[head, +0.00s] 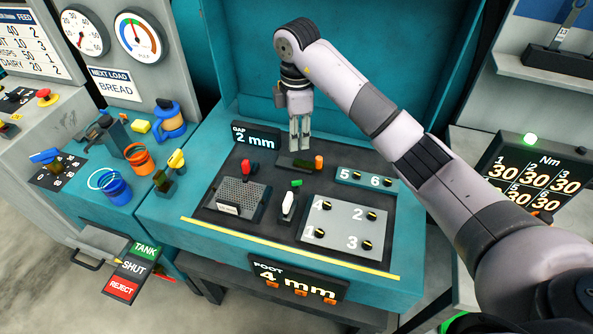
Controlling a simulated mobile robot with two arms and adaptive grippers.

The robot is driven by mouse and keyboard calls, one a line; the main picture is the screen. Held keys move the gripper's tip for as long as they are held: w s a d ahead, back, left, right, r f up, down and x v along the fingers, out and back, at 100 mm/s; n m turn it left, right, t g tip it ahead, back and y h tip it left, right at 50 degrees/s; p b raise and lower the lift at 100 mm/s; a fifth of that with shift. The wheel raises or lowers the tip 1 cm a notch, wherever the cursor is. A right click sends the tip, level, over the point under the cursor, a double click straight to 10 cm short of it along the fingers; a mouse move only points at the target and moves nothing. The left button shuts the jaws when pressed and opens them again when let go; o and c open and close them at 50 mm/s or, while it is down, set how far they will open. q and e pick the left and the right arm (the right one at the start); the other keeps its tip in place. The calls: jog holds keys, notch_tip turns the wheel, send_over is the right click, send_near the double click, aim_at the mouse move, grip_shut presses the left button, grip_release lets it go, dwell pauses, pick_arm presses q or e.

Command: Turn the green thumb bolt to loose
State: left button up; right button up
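The green thumb bolt (297,183) is a small green piece on the dark work plate (270,219), just behind a white upright lever (288,205). My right gripper (300,149) points down above the back of the plate, behind the green bolt and apart from it. Its two fingers are close together with no object visible between them; how far they are parted is too small to tell. A dark block with an orange knob (319,161) lies just below and in front of the fingertips. My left gripper is out of view.
A red knob (246,167) stands by a mesh block (241,194) on the left. A grey plate (344,231) with numbered bolts and a teal strip (367,179) lie to the right. The "GAP 2 mm" display (256,138) stands behind. My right arm crosses the right side.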

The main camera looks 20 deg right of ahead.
jog(key=b, duration=0.3)
send_over(297, 181)
notch_tip(297, 181, down, 8)
jog(key=shift+a+f, duration=0.1)
notch_tip(297, 181, down, 6)
jog(key=shift+f+p, duration=0.25)
jog(key=shift+p, duration=0.9)
jog(key=shift+f, duration=0.6)
jog(key=shift+c, duration=0.6)
grip_shut()
